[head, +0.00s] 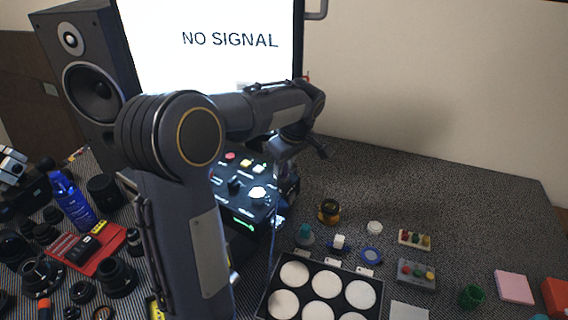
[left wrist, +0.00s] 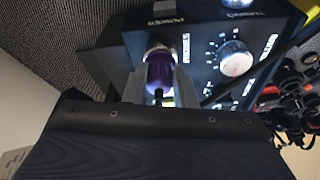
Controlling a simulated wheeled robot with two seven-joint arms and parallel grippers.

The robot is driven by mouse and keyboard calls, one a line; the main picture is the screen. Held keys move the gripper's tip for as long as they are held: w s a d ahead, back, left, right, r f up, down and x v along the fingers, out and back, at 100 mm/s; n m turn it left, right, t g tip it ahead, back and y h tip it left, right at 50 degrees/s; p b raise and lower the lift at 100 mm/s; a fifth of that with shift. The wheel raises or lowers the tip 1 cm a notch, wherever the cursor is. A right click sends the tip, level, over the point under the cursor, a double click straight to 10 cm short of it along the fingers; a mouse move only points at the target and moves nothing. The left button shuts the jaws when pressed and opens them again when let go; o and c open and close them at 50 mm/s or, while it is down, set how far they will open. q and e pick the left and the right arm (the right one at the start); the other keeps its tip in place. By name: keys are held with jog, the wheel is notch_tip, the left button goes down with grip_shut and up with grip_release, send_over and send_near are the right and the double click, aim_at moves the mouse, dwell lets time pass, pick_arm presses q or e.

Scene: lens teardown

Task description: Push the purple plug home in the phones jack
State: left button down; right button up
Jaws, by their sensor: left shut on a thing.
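The purple plug (left wrist: 160,74) shows in the left wrist view, between the two fingers of my left gripper (left wrist: 160,88), which is shut on it. The plug's front end is at the silver ring of the phones jack (left wrist: 157,47), beside the PHONES label on the black box. How deep the plug sits in the jack cannot be told. In the head view my left gripper (head: 288,186) is at the right side of the black box (head: 250,208), and the plug and jack cannot be made out there. My right gripper is not in view.
A white knob (left wrist: 235,58) stands on the panel near the jack. A speaker (head: 92,85) and a NO SIGNAL screen (head: 210,60) stand behind. A tray of white discs (head: 262,300) lies in front; lens parts crowd the left. The striped table is open at the back right.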

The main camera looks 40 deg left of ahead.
pick_arm(q)
jog(key=shift+f, duration=0.1)
jog(key=c, duration=1.1)
grip_release()
jog(key=v, duration=0.8)
jog(key=s+d+f+m+t+h, duration=0.2)
jog(key=s+d+m, duration=0.5)
jog(key=s, duration=0.4)
jog(key=s+d+f+m+t+h, duration=0.3)
jog(key=s+d+f+m+h, duration=0.2)
jog(key=s, duration=0.6)
jog(key=d+f+m, duration=0.1)
jog(key=d+m, duration=0.1)
jog(key=d, duration=0.1)
jog(key=shift+s+d+f+m, duration=0.25)
jog(key=shift+s+f+m, duration=0.15)
